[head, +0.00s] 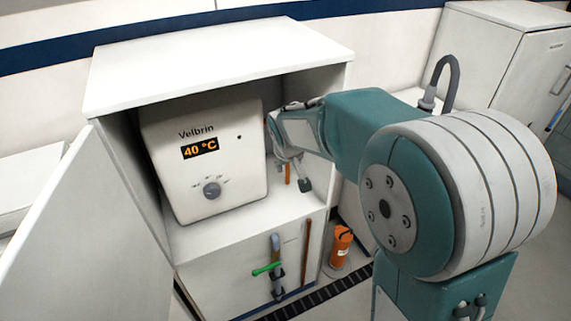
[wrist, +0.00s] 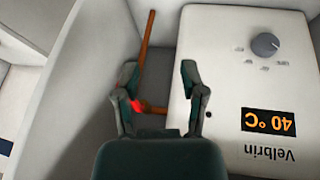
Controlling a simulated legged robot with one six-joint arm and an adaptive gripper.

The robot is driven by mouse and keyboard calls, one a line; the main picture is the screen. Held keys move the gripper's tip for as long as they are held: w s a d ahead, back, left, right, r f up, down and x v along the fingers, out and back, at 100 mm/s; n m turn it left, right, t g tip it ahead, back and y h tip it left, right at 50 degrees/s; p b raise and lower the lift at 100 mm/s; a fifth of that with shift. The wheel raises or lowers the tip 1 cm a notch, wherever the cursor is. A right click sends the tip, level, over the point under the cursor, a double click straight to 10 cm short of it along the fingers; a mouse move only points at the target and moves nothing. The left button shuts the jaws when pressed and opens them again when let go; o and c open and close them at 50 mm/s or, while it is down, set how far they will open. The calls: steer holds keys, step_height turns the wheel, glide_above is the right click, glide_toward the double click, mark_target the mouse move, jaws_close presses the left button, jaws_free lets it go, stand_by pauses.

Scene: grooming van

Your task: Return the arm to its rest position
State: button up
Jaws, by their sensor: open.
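My gripper (head: 288,155) is inside the open white cabinet (head: 215,60), to the right of the white Velbrin heater (head: 205,155). In the wrist view its two fingers stand apart, with nothing held between them (wrist: 158,75). A copper pipe with a red part (wrist: 138,106) shows beside and behind the left finger; I cannot tell whether they touch. The heater display (head: 200,149) reads 40 °C, and its grey knob (head: 212,190) is below it. In the wrist view the heater (wrist: 215,110) appears upside down, close to the right finger. My arm reaches in from the right.
The cabinet's white door (head: 60,225) stands open at the left. Below the shelf are a pipe with a green lever (head: 266,269) and a copper pipe (head: 306,252). An orange cylinder (head: 341,246) stands on the floor beside the cabinet. Another white cabinet (head: 500,65) is at back right.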

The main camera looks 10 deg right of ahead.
stand_by(0.3)
steer(key=s+d+r+m, duration=0.1)
steer(key=s+d+r, duration=0.1)
steer(key=s+r, duration=0.3)
steer(key=s+d+r+m, duration=0.1)
steer(key=s+d+r, duration=0.15)
steer(key=s, duration=0.45)
steer(key=s+d+m, duration=0.1)
steer(key=s, duration=1.5)
steer(key=shift+s+d+r+y, duration=0.15)
steer(key=shift+d+r+y, duration=0.1)
steer(key=shift+d+y, duration=0.15)
steer(key=shift+o, duration=0.3)
